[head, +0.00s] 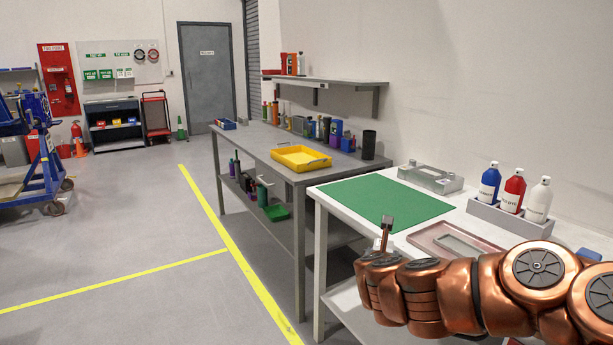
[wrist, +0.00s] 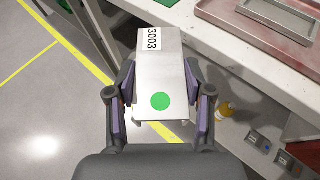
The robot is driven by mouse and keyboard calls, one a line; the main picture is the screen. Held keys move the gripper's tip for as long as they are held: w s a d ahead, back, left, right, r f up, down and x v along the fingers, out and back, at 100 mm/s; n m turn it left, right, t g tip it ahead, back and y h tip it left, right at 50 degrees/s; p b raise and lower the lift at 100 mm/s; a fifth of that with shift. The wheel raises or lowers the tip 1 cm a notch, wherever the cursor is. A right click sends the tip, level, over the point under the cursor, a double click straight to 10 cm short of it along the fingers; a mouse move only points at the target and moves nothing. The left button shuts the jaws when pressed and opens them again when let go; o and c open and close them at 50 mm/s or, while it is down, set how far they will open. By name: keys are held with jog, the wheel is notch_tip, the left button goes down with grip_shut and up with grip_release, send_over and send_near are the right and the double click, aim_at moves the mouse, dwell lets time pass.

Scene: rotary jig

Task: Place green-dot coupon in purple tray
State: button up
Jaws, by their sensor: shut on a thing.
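The coupon (wrist: 160,75) is a flat grey metal plate with a green dot near its close end and a label reading 3003 at its far end. My gripper (wrist: 161,98) is shut on its two long sides in the wrist view. The plate is in front of the bench edge, mostly with floor behind it. The tray (head: 455,238), dull pinkish-purple, lies on the white bench in the head view, partly hidden by my arm. It also shows in the wrist view (wrist: 225,14), up and right of the coupon, apart from it, with a grey rectangular piece inside.
A green mat (head: 385,200) covers the bench's left part. A metal fixture (head: 430,178) and a rack (head: 510,217) with blue, red and white bottles stand behind. A yellow tray (head: 301,168) sits on the farther bench. The bench's front edge (wrist: 220,60) is close to the coupon.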

notch_tip(320, 180, up, 17)
jog(key=p, duration=1.5)
jog(key=shift+p, duration=0.4)
jog(key=shift+a+f, duration=0.15)
